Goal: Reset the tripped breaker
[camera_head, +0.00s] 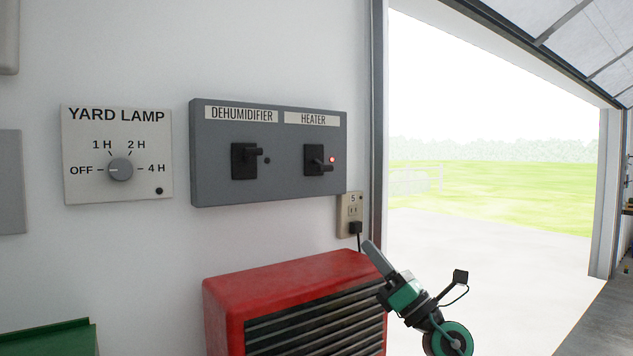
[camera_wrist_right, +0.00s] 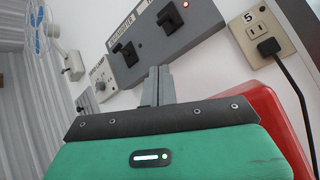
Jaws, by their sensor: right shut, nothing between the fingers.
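The grey breaker panel (camera_head: 219,186) is on the white wall, with switches labelled DEHUMIDIFIER and HEATER. The dehumidifier switch (camera_head: 245,161) has its lever in the upper part, and the small lamp beside it is dark. The heater switch (camera_head: 318,161) has its lever lower, and its lamp (camera_head: 332,159) glows red. My right gripper (camera_head: 372,250) is below and right of the panel, apart from it, in front of the wall by the doorway. In the right wrist view the gripper fingers (camera_wrist_right: 158,84) are together and empty, with the panel (camera_wrist_right: 204,33) beyond them. My left gripper is not in view.
A red heater box (camera_head: 280,268) stands below the panel. An outlet (camera_head: 350,212) marked 5 has a black plug and cord. A YARD LAMP timer dial (camera_head: 120,170) points to OFF. A green object (camera_head: 50,340) is at lower left. The open doorway is right.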

